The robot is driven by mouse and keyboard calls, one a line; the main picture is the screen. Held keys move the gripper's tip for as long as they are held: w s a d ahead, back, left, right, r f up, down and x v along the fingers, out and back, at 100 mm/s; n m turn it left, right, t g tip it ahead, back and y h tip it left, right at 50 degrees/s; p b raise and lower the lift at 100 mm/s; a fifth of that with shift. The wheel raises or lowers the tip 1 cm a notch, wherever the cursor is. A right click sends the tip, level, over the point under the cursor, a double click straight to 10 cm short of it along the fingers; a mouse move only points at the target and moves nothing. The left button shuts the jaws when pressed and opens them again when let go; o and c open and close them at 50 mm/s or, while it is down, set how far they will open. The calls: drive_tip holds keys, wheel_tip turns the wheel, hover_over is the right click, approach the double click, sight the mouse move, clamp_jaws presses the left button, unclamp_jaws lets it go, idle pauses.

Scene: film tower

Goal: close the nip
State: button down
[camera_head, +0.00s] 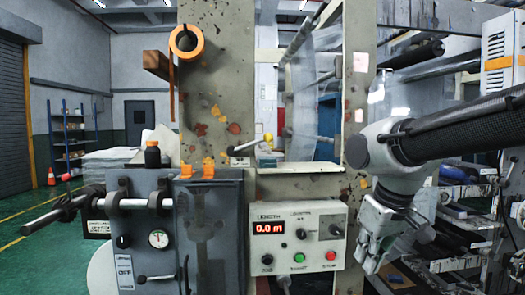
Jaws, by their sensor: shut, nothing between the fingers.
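A metal lever (247,147) with a dark knob at its left end sits on the machine frame, above the control box; it may be the nip lever, but I cannot tell. A small black-knobbed handle (156,276) shows low on the grey cabinet at left. The nip rollers cannot be made out for certain. My gripper (367,262) points down at the right of the control box, shut and empty. It is apart from both handles.
The control box (299,236) shows a red 0.0 m display and several knobs and buttons. The grey cabinet (213,235) carries a gauge, a horizontal bar and orange brackets. Rollers and clear film (303,95) stand behind. Green floor is open at far left.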

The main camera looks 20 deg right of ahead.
drive_tip(key=w+a+f+m, duration=0.3)
drive_tip(key=w+f, duration=0.6)
drive_tip(key=w, duration=0.4)
drive_tip(key=w+a+r+m+t+y, duration=0.1)
drive_tip(key=w+a+r+m+t, duration=0.1)
drive_tip(key=w+m+t, duration=0.95)
drive_tip(key=w+r+m+t, duration=0.3)
drive_tip(key=r+m, duration=0.4)
drive_tip(key=r, duration=0.3)
drive_tip(key=w+r+m+t, duration=0.4)
drive_tip(key=r+m, duration=0.3)
drive_tip(key=r, duration=0.3)
drive_tip(key=shift+w+d, duration=0.25)
drive_tip(key=shift+d, duration=0.1)
drive_tip(key=shift+m, duration=0.35)
